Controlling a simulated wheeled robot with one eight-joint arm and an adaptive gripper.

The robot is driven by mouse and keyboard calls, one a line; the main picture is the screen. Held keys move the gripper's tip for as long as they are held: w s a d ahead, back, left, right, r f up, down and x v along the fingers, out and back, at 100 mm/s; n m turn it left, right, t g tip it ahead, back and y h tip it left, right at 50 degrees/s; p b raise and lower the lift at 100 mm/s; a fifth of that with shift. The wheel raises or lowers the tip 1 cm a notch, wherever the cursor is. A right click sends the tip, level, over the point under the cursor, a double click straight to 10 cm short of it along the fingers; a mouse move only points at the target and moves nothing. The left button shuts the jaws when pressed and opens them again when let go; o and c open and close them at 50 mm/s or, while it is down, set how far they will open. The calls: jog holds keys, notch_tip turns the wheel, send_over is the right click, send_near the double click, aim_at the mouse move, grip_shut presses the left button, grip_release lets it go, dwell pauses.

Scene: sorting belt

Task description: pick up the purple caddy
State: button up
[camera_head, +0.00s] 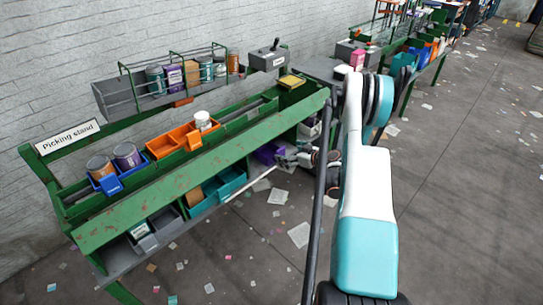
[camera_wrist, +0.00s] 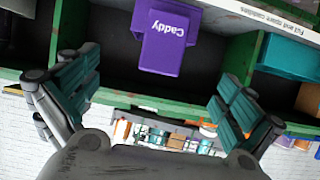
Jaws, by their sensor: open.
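The purple caddy (camera_wrist: 165,52) shows upside down at the top middle of the wrist view, with the word "Caddy" on its face. It sits in a compartment of the green stand's lower shelf. In the head view the purple caddy (camera_head: 267,153) is partly hidden, just left of my gripper (camera_head: 289,158). In the wrist view my gripper (camera_wrist: 160,82) is open, with one teal-padded finger on each side of the caddy's front. The fingers look apart from it, and nothing is between the pads.
The green picking stand (camera_head: 180,190) has a green divider (camera_wrist: 242,55) beside the caddy's compartment. A teal bin (camera_wrist: 290,58) fills the neighbouring compartment. Orange trays (camera_head: 180,143) and a blue caddy (camera_head: 110,184) stand on the upper shelf. Scraps of paper litter the open floor.

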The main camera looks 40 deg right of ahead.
aim_at(282, 151)
jog(key=b+x, duration=0.1)
jog(key=x, duration=0.3)
jog(key=shift+w+f, duration=0.25)
jog(key=shift+w, duration=0.1)
jog(key=b+x, duration=0.2)
jog(key=x, duration=0.2)
jog(key=shift+f, duration=0.2)
jog(key=shift+w+f+b, duration=0.1)
jog(key=shift+w+b, duration=0.25)
jog(key=shift+w, duration=0.15)
jog(key=c, duration=1.1)
